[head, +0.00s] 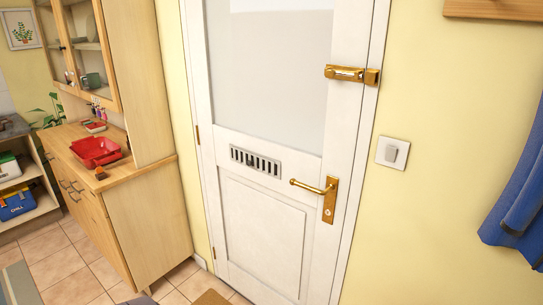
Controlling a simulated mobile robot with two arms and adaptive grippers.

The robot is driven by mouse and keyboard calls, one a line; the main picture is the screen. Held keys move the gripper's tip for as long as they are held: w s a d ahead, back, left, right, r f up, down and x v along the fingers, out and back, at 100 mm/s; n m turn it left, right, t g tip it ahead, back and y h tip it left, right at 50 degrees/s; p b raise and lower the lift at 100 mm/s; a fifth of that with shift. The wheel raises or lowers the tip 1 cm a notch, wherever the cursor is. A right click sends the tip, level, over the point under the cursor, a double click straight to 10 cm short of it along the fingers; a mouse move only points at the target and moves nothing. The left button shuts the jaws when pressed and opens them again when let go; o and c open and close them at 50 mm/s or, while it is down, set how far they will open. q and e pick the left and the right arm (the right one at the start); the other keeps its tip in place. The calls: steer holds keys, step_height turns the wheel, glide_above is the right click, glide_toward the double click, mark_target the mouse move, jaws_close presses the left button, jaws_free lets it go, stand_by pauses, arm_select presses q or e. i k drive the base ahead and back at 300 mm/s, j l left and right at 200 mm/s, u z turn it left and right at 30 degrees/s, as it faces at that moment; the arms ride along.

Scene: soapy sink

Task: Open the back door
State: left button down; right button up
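The white back door (262,230) stands shut in its frame in the middle of the head view. It has a frosted glass pane (268,80) above and a panel with a vent grille (256,162) below. Hinges show on its left edge. A brass lever handle (312,187) sits on a brass plate at the right side, with the lever pointing left and roughly level. A brass latch (350,75) sits higher up and reaches across the door's right edge onto the frame. Neither of my grippers is in view.
A wooden cabinet (150,225) with a red basket (96,151) on top stands left of the door. A light switch (392,153) is on the yellow wall to the right. Blue cloth (518,205) hangs at the far right. A brown mat (211,298) lies before the door.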

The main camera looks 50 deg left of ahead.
mark_target(262, 88)
steer(key=u, duration=1.6)
